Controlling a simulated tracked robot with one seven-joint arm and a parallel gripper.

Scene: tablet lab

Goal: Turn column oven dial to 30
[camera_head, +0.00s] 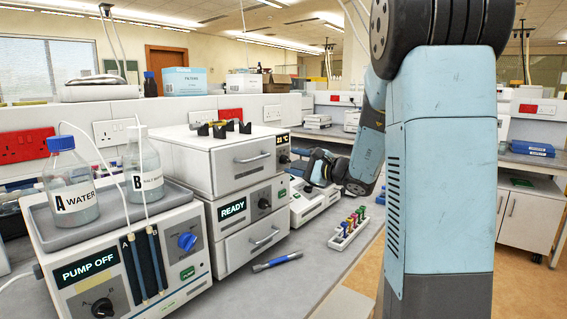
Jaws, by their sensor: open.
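The column oven (226,162) is the white upper unit of the stack in the middle, with a drawer-like door and handle. Its small display (282,139) shows amber digits that look like 21 °C. Its dark round dial (284,158) sits just below the display; its pointer is too small to read. My gripper (311,168) is at the end of my bent arm, just to the right of the dial and apart from it in the picture. It is open; its fingers are small and hard to make out, and I see nothing held.
Below the oven is a unit reading READY (233,209) with its own knob (264,204). The pump (116,262) with two bottles stands front left. My arm blocks the right.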

